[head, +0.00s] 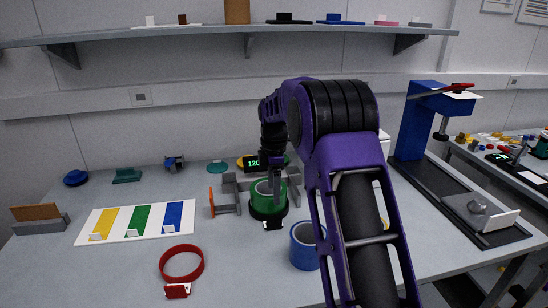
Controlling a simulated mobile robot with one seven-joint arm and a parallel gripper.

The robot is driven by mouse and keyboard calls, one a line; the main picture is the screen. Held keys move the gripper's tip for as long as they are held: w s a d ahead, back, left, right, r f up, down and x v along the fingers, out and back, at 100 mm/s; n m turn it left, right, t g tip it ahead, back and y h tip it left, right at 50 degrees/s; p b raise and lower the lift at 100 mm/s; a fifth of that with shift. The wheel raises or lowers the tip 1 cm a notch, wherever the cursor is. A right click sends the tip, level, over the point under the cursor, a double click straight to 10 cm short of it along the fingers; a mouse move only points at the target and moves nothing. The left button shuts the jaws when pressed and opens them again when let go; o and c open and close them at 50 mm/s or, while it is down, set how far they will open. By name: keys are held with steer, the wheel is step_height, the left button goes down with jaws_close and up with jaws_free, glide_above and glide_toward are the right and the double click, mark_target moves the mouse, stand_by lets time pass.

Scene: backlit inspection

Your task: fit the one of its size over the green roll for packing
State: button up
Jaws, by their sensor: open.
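The green roll (262,194) stands upright near the middle of the table. A black ring (257,211) with a white-faced tag (272,225) shows low across the front of the roll and seems to be around it; its far side is hidden. My gripper (277,190) points down at the right part of the roll, open; its fingers are small and dark, and I cannot tell whether they touch anything. A red ring (182,278) with a tag lies flat at the front left, apart from the roll. A blue roll (303,246) stands at the front, partly behind my arm.
Grey brackets (229,185) stand behind the green roll, with an orange disc (211,203) at left. A white board (109,225) with yellow, green and blue strips lies left. A blue stand (418,125) rises at right. The table between board and red ring is clear.

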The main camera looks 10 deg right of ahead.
step_height(320, 180, up, 15)
steer(key=shift+p, duration=0.45)
steer(key=shift+f, duration=0.1)
